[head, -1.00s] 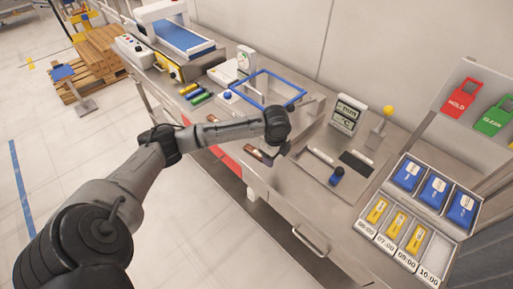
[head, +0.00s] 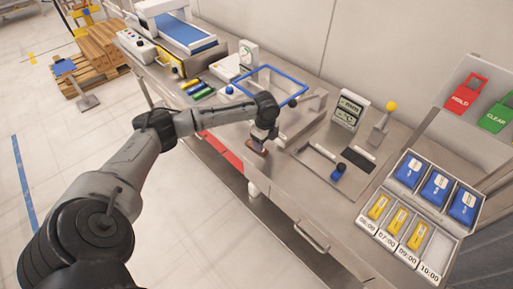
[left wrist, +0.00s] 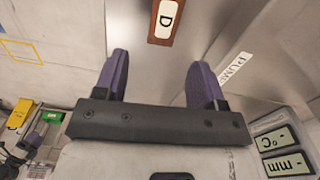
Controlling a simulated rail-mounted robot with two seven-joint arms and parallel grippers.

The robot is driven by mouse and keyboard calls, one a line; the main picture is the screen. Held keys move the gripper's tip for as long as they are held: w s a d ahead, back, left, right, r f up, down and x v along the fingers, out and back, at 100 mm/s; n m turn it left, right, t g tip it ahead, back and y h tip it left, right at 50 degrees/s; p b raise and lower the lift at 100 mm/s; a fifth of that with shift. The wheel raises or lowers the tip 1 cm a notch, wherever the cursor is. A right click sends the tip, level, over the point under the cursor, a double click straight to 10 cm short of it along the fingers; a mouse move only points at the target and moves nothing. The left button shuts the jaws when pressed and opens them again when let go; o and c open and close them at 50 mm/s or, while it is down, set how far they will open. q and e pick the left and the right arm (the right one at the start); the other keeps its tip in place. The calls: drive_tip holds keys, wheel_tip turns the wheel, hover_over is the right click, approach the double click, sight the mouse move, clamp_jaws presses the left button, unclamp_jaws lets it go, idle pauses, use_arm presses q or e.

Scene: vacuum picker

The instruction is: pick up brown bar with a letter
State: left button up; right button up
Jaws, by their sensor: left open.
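The brown bar (left wrist: 165,22) has a white label with the letter D and lies on the steel bench, at the top of the left wrist view. In the head view the brown bar (head: 257,147) shows just below my left gripper (head: 260,140), partly hidden by it. My left gripper's purple fingers (left wrist: 158,66) are open and empty in the left wrist view. The bar is beyond the fingertips, in line with the gap between them. My right gripper is in neither view.
A blue-edged frame (head: 270,84) stands behind the gripper. A shallow tray (head: 318,168) with a dark blue-topped object (head: 338,172) is to the right. A white gauge display (head: 348,110) stands at the back.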

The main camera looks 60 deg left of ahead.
use_arm(q)
drive_tip(key=shift+f+b, duration=0.45)
drive_tip(key=shift+f, duration=2.2)
drive_tip(key=c, duration=1)
